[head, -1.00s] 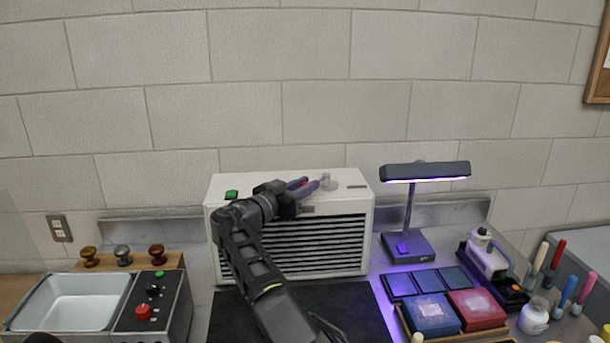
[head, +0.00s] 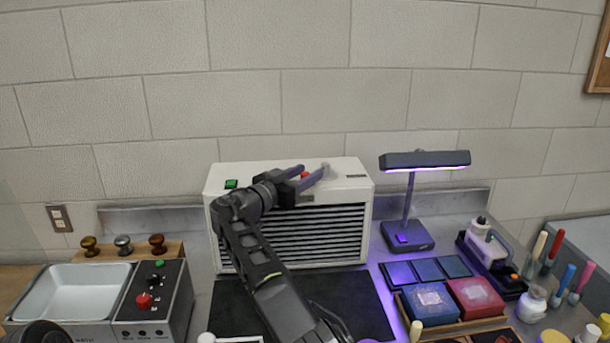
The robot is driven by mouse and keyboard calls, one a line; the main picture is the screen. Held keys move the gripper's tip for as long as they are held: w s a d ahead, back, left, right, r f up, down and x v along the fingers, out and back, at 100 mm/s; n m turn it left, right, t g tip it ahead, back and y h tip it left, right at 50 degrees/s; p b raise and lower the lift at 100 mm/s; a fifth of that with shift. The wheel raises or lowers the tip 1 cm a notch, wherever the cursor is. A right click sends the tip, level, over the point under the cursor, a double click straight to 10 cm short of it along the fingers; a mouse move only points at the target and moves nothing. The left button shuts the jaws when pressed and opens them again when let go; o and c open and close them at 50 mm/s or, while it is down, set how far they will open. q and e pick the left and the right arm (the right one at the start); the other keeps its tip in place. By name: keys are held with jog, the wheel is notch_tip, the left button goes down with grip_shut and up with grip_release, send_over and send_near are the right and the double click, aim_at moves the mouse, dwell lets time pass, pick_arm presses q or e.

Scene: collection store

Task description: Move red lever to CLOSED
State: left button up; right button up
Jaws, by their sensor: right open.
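A white box-shaped unit (head: 214,207) with a dark slatted front stands against the wall. A small red part (head: 304,175), which looks like the red lever, shows on its top near the front edge, mostly hidden by my gripper. My right gripper (head: 314,171) reaches over the top of the unit. Its two fingers are apart, with the red part showing between them; I cannot tell if they touch it. A grey round fitting (head: 325,168) shows by the fingertips. Any CLOSED marking is too small or hidden to read.
A green button (head: 231,184) is on the unit's top left. A dark lamp (head: 424,160) with a purple glow stands to the right. A white basin (head: 75,290) and a control box (head: 155,305) are at left. Blue and red boxes (head: 452,302) sit at front right.

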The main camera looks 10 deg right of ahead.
jog(key=shift+s+a+f+b, duration=0.2)
jog(key=shift+s+a+b, duration=0.15)
jog(key=shift+b, duration=0.25)
jog(key=b+v, duration=0.4)
jog(key=v, duration=0.2)
jog(key=shift+b, duration=0.4)
jog(key=shift+s+a+r, duration=0.25)
jog(key=shift+s+a, duration=0.05)
jog(key=shift+a, duration=0.05)
